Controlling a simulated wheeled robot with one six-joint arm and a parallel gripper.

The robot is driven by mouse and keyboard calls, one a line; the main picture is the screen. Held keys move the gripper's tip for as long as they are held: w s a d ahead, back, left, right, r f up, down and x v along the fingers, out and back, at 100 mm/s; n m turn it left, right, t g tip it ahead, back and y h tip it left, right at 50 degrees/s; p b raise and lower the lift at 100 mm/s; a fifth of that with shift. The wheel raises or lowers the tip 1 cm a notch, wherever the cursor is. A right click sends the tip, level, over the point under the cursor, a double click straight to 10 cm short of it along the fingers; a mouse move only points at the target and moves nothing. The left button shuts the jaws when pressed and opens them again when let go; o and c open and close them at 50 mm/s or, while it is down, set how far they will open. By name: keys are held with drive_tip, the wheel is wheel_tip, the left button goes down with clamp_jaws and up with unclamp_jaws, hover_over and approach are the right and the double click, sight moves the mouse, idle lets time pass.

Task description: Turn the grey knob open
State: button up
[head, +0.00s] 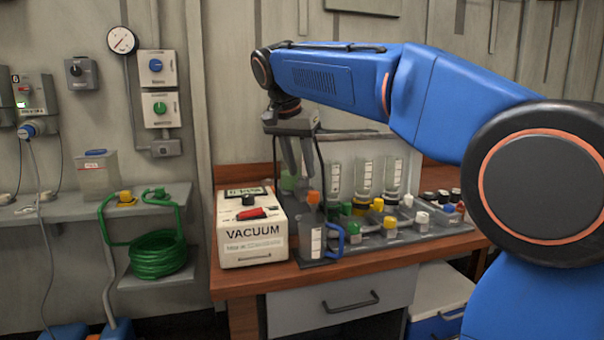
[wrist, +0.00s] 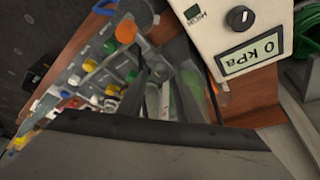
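A small grey wall box with a dark grey knob (head: 76,70) is at the upper left of the head view; its setting is too small to read. A vacuum unit (head: 252,238) on the bench has a dark knob (head: 248,200) on top, also in the wrist view (wrist: 240,18). Its display (wrist: 252,52) reads 0 kPa. I cannot tell for sure which dark knob is the grey one. My gripper (head: 301,172) points down over the bench, right of the vacuum unit and apart from both knobs. Its fingers are apart and nothing shows held between them.
A jug (head: 311,241) with a blue handle stands beside the vacuum unit. A rack (head: 415,236) of capped bottles is to the right. Blue (head: 155,65) and green (head: 160,107) wall knobs and a coiled green hose (head: 158,256) are at left.

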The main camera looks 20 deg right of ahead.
drive_tip(key=shift+x, duration=1.15)
drive_tip(key=shift+c, duration=0.6)
drive_tip(key=c, duration=0.6)
drive_tip(key=shift+c, duration=0.2)
